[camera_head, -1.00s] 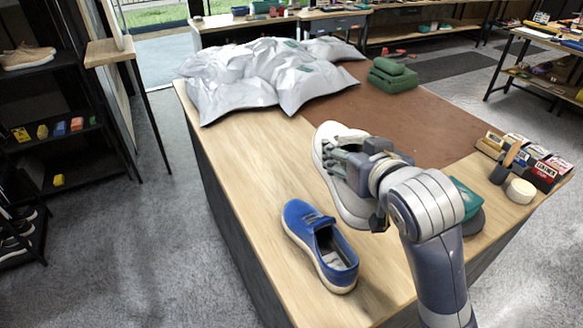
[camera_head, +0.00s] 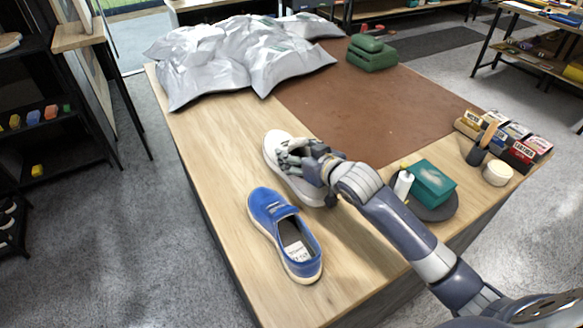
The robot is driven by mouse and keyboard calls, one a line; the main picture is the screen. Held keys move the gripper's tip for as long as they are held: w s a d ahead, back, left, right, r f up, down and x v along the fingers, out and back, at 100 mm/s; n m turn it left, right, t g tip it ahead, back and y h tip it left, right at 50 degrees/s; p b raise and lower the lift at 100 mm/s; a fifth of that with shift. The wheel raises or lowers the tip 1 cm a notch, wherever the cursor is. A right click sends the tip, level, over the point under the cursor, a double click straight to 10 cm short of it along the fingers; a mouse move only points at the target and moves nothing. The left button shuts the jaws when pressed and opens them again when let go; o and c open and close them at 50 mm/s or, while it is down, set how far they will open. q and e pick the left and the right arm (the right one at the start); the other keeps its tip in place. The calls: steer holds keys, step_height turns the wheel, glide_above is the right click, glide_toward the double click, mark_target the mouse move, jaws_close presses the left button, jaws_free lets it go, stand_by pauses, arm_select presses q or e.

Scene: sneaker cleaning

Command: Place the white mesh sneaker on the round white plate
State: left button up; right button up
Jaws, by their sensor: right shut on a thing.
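The white mesh sneaker (camera_head: 276,144) is at the middle of the wooden table, toe pointing up and left. My right gripper (camera_head: 296,158) is shut on its upper part and hides much of it. I cannot tell whether its sole touches the table. A blue slip-on shoe (camera_head: 268,208) lies just below and left of it. I see no clear round white plate; a dark round plate (camera_head: 446,212) under a teal box (camera_head: 432,184) is to the right, and a small cream round tin (camera_head: 498,173) is farther right. My left gripper is not in view.
A white bottle (camera_head: 403,186) stands by the teal box. Several small boxes (camera_head: 525,150) and a brush holder (camera_head: 478,154) line the right edge. Silvery bags (camera_head: 240,62) cover the far left, green folded cloths (camera_head: 371,54) lie at the back. The brown mat (camera_head: 350,110) is mostly bare.

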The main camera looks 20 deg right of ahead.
steer(key=shift+f, duration=2.35)
steer(key=o, duration=1.4)
steer(key=shift+o, duration=0.2)
